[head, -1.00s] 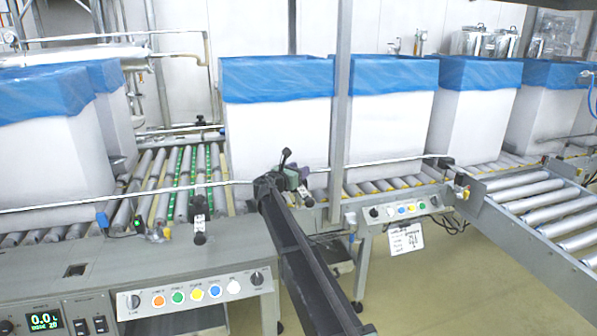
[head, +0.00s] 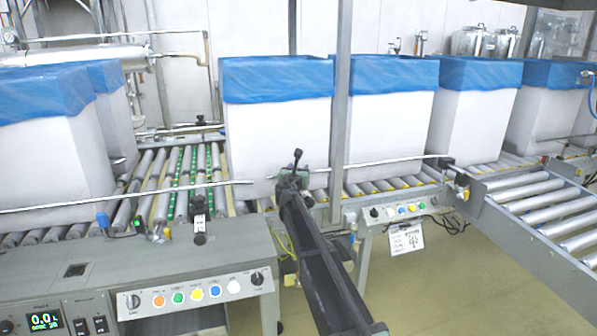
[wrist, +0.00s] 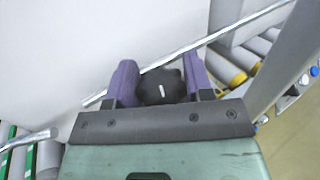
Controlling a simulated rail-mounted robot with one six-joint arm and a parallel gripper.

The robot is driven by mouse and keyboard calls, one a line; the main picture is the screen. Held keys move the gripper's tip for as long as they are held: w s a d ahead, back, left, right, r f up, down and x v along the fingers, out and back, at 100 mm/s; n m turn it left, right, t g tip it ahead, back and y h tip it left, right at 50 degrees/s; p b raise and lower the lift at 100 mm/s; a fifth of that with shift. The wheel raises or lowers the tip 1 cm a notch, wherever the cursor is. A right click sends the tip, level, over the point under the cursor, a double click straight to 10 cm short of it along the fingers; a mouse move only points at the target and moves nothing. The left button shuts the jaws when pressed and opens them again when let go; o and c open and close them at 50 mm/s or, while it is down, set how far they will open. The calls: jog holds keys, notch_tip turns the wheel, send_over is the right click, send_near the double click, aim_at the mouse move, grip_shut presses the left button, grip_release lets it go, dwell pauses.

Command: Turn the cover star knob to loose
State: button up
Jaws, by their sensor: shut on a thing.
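The star knob (wrist: 160,90) is black with a white line on its face. In the wrist view it sits between the two purple fingers of my gripper (wrist: 161,86), which are shut on it. The white line points nearly straight up, tilted slightly. In the head view my gripper (head: 294,181) is in front of the lower part of a tall white box (head: 277,140) and near the guide rail. The knob is hidden there behind my gripper and arm.
A thin metal guide rail (wrist: 215,37) passes close beside the knob. A grey upright post (head: 340,110) stands just right of my gripper. Roller conveyors carry several white boxes with blue liners. A control panel (head: 196,291) with coloured buttons is at front left.

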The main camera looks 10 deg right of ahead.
jog(key=shift+n+t+y, duration=0.3)
jog(key=shift+n+y, duration=0.2)
jog(key=shift+y, duration=0.3)
jog(key=o, duration=0.9)
jog(key=v, duration=1)
jog(key=shift+s+a, duration=0.2)
jog(key=shift+s, duration=0.15)
